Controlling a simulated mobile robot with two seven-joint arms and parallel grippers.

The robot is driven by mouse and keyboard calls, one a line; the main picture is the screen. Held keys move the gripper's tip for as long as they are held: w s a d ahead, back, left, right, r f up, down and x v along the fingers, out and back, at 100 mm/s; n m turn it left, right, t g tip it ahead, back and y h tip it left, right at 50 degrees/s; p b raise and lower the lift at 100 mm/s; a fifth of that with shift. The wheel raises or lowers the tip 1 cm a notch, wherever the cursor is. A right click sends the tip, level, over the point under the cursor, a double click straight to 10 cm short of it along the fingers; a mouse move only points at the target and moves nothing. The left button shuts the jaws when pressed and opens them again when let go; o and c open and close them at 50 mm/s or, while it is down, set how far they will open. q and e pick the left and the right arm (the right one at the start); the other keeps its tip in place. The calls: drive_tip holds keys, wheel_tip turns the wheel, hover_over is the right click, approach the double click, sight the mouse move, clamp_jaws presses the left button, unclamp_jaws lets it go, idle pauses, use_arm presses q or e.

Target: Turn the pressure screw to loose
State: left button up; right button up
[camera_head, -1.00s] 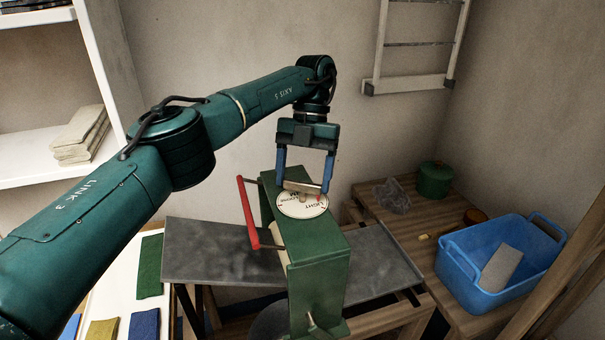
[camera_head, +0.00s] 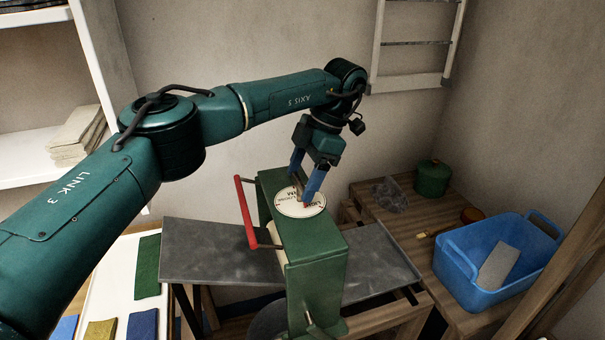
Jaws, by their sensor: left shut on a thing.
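The pressure screw has a round white dial (camera_head: 289,207) with dark lettering and a small red mark, on top of a green press frame (camera_head: 317,246). My left gripper (camera_head: 303,194) comes down from above onto the dial. Its blue fingers are shut on the screw's handle at the dial; the handle is mostly hidden between them. The lettering is partly covered, so I cannot read the setting. A red crank handle (camera_head: 245,213) stands at the press's left side. My right gripper is not in view.
A grey press bed (camera_head: 207,250) runs out on both sides of the press. On the wooden table at right are a blue tub (camera_head: 480,283), a green lidded pot (camera_head: 432,178) and a brush (camera_head: 433,234). Coloured cloth pieces (camera_head: 148,266) lie at left.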

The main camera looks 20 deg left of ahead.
use_arm(q)
drive_tip(key=m+t, duration=0.1)
drive_tip(key=m, duration=0.1)
drive_tip(key=m+t, duration=0.1)
drive_tip(key=m, duration=0.2)
drive_tip(key=shift+s+m+y, duration=0.1)
drive_tip(key=shift+m+y, duration=0.2)
drive_tip(key=shift+y, duration=0.1)
drive_tip(key=m+t+b, duration=0.1)
drive_tip(key=m, duration=0.3)
drive_tip(key=shift+s+t, duration=0.15)
drive_tip(key=shift+t, duration=0.25)
drive_tip(key=shift+m+t+h+b, duration=0.3)
drive_tip(key=shift+m, duration=0.9)
drive_tip(key=m+t, duration=0.1)
drive_tip(key=m, duration=0.1)
drive_tip(key=shift+s+m+b, duration=0.1)
drive_tip(key=shift+m+b, duration=0.2)
drive_tip(key=shift+b, duration=0.1)
drive_tip(key=shift+m+t+h+b, duration=0.35)
drive_tip(key=shift+m+h, duration=0.15)
drive_tip(key=shift+m, duration=1.2)
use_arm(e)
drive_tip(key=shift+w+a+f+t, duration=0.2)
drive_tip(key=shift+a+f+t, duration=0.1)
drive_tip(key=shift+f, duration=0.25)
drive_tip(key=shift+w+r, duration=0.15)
